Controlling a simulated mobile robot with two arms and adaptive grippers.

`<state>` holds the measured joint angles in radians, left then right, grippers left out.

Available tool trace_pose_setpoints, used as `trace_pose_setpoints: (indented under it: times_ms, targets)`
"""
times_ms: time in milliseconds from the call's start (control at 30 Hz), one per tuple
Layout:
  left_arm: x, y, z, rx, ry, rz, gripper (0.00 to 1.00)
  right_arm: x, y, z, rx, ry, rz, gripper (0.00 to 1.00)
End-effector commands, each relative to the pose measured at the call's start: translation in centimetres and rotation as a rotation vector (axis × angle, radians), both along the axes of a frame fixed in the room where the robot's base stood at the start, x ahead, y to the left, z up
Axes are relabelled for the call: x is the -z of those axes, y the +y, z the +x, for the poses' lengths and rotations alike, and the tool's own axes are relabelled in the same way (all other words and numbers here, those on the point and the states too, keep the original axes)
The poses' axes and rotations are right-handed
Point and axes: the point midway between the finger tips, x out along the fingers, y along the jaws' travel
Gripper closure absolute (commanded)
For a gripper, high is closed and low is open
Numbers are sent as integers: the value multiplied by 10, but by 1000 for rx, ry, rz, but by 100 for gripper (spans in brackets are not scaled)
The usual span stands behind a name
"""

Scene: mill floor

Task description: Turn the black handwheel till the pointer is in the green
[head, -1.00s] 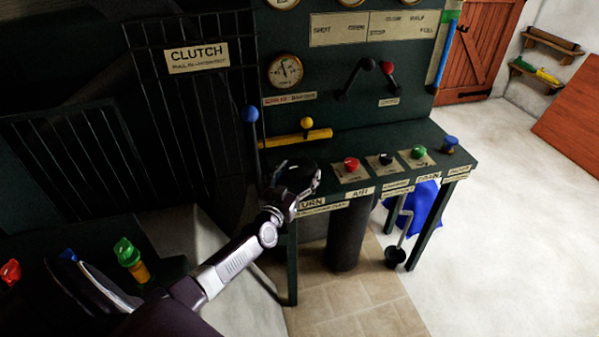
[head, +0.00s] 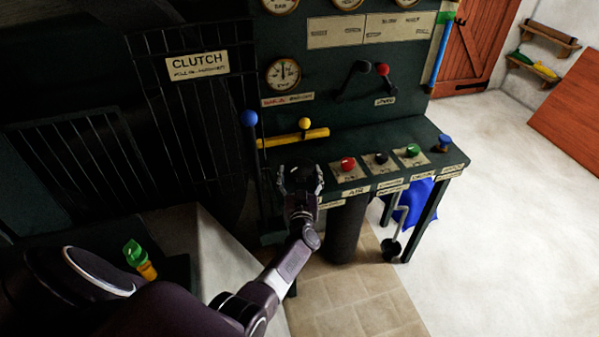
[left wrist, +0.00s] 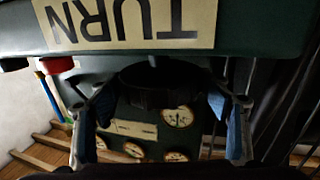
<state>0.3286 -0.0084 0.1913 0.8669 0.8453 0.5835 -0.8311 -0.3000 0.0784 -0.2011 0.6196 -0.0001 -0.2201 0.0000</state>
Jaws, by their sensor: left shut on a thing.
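The black handwheel (head: 301,177) is at the left end of the green bench top. In the left wrist view the handwheel (left wrist: 155,86) is a dark round disc behind the TURN plate (left wrist: 125,22), which appears upside down. My left gripper (head: 300,182) has its fingers on both sides of the wheel and is shut on it; the fingers hide part of the rim. A round white gauge (head: 283,74) is on the panel above. Its dark pointer stands about upright; no green zone can be made out. My right gripper is not in view.
Red (head: 347,164), black (head: 381,158) and green (head: 413,151) knobs stand on the bench right of the wheel. A blue-knobbed lever (head: 249,119) and a yellow bar (head: 293,138) are close behind my gripper.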

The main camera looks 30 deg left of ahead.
Motion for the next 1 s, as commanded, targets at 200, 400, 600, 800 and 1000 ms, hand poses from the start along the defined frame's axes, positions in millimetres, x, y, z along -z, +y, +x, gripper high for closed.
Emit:
trace_pose_setpoints:
  times_ms: [200,400,600,800,1000]
  targets:
    - [-4,2,1,-2,-7,4,21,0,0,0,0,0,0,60]
    - [-2,1,1,0,-4,1,11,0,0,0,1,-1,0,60]
    - [-1,0,0,2,-2,0,11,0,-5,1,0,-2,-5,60]
    - [1,-10,-13,3,-2,-2,11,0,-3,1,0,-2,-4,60]
    - [0,-25,-37,1,-1,-2,11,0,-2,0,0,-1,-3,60]
